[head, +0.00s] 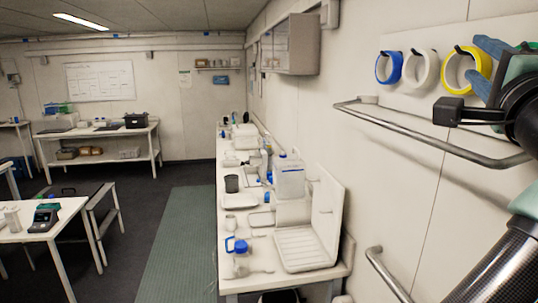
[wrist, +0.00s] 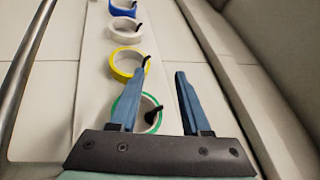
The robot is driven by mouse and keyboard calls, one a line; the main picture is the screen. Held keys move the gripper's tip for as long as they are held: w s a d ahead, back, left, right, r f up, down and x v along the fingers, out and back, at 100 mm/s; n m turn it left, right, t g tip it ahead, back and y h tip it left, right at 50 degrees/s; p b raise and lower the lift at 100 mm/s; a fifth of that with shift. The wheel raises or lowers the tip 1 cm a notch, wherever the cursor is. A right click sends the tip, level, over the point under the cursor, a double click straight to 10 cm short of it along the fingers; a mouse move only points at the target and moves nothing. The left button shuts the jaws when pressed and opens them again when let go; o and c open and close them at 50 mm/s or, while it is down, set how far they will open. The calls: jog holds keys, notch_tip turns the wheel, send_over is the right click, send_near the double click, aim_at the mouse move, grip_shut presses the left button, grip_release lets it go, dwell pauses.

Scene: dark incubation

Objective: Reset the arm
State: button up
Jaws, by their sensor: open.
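My gripper (wrist: 160,80) is open and empty in the wrist view, its two blue fingers spread apart in front of a pale wall board. It also shows at the right edge of the head view (head: 481,66), close to the tape rolls. My dark arm runs down the right side of the head view. In the wrist view, a green tape roll (wrist: 119,106) hangs on a black hook, partly hidden behind the left finger. A yellow tape roll (wrist: 114,70) hangs just beyond it.
White tape (head: 420,70) and blue tape (head: 389,68) hang left of the yellow roll. A metal rail (head: 440,143) juts from the wall below. A bench (head: 258,262) along the wall holds a drying rack, jug and bottles. The floor with a green mat (head: 178,240) is clear.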

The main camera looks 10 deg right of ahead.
jog(key=s+a+f+n+t+y+b, duration=0.2)
jog(key=s+a+n, duration=0.2)
jog(key=a+n, duration=0.3)
jog(key=s+a+f+n+t+y+b, duration=0.2)
jog(key=s+a+n, duration=0.3)
jog(key=a, duration=1)
jog(key=s+a+f+n+t+y+b, duration=0.2)
jog(key=s+a+n+t+y, duration=0.1)
jog(key=a+n, duration=0.6)
jog(key=shift+s+a+f+n+y+b, duration=0.15)
jog(key=shift+s+a+n+y+b, duration=0.25)
jog(key=shift+s+a, duration=0.7)
jog(key=shift+w, duration=0.2)
